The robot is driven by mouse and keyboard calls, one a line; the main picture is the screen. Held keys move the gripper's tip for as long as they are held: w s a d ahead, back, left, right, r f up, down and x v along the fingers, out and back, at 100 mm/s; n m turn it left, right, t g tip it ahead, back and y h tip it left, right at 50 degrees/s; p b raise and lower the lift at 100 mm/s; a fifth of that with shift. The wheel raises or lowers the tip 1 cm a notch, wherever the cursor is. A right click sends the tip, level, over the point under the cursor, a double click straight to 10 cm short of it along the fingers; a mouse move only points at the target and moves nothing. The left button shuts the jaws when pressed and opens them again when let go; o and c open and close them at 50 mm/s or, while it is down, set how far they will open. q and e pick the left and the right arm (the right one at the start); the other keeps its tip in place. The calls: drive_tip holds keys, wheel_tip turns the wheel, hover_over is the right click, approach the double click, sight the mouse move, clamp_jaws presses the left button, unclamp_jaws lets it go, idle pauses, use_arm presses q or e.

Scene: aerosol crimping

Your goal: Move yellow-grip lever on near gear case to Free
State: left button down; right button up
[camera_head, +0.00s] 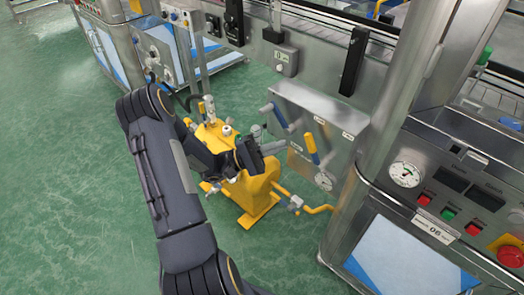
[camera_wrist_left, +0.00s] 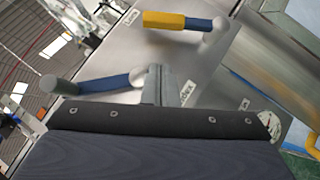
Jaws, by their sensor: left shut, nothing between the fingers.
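The near gear case (camera_head: 335,122) is a grey metal box on the machine front, with two blue levers. One lever has a yellow grip (camera_head: 311,143); in the wrist view this grip (camera_wrist_left: 165,20) lies at the top, its blue arm running right to its pivot. The other lever has a grey grip (camera_head: 268,108); it (camera_wrist_left: 57,86) is at the left in the wrist view. My left gripper (camera_head: 279,146) is shut and empty, in front of the case, left of the yellow grip in the head view and apart from it. Its fingertips (camera_wrist_left: 165,82) show beside the grey-grip lever's pivot.
A yellow machine (camera_head: 262,190) with pipes stands on the green floor below my left gripper. A control cabinet (camera_head: 440,190) with a gauge and buttons stands at the right. Small plates with writing are on the case; I cannot read them surely. The floor at left is clear.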

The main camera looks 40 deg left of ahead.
sight(308, 145)
use_arm(q)
drive_tip(key=shift+w+d+r, duration=0.15)
drive_tip(key=shift+d+r, duration=0.3)
drive_tip(key=shift+d, duration=0.35)
drive_tip(key=shift+w+d+r, duration=0.2)
drive_tip(key=shift+d+r, duration=0.3)
drive_tip(key=shift+d, duration=0.35)
drive_tip(key=shift+w+d+r, duration=0.15)
drive_tip(key=shift+d+r, duration=0.3)
drive_tip(key=shift+d, duration=0.35)
use_arm(e)
drive_tip(key=shift+r, duration=0.1)
use_arm(q)
drive_tip(key=shift+r, duration=0.1)
use_arm(e)
drive_tip(key=shift+r, duration=0.1)
